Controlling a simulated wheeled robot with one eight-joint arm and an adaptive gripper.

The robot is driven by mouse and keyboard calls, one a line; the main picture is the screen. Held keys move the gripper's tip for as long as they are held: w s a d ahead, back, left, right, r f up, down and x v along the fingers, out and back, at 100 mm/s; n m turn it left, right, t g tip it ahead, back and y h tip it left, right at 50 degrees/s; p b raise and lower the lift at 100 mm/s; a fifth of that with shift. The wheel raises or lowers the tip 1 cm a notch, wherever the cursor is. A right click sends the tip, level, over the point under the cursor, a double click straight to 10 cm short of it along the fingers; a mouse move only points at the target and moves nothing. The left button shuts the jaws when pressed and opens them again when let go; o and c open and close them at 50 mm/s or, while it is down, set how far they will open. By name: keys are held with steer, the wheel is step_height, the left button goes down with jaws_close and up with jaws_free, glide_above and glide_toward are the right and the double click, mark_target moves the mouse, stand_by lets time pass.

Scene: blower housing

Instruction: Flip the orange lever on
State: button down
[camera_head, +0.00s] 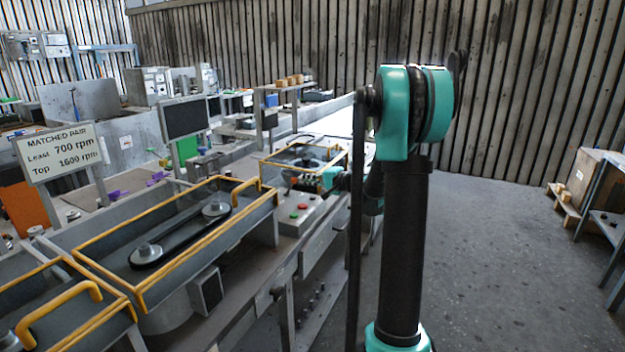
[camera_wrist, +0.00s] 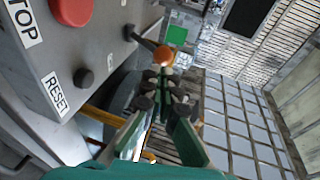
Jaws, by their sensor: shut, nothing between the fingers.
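The lever, a dark rod with an orange ball tip (camera_wrist: 162,56), sticks out from the side of a grey control box (camera_wrist: 75,50) in the wrist view. My gripper (camera_wrist: 165,82) is shut and empty, its fingertips close to the orange ball in that picture. I cannot tell whether they touch it. In the head view the control box (camera_head: 301,222) stands on the bench with red and green buttons on top. My gripper is small there, behind my arm, and I cannot make out the lever.
The box carries a red STOP button (camera_wrist: 72,8) and a black RESET knob (camera_wrist: 84,78). Yellow-railed belt housings (camera_head: 180,235) line the bench to the left. A sign (camera_head: 60,152) reads "MATCHED PAIR". The floor (camera_head: 490,240) at right is clear up to a wooden crate (camera_head: 588,172).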

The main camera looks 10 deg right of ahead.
stand_by(0.4)
steer(key=shift+w+a+r, duration=0.1)
steer(key=shift+a+r, duration=0.1)
steer(key=shift+w+a+r+g+h, duration=0.2)
steer(key=shift+r+g+h, duration=0.15)
steer(key=shift+h, duration=0.25)
steer(key=w+a+r+n+g+h, duration=0.1)
steer(key=w+a+r+g+h, duration=0.1)
steer(key=w+a+g+h, duration=0.2)
steer(key=a+g+h, duration=0.2)
steer(key=shift+w+a+r+h, duration=0.2)
steer(key=shift+w+h, duration=0.1)
steer(key=shift+h, duration=0.1)
steer(key=shift+r, duration=0.1)
steer(key=shift+r, duration=0.7)
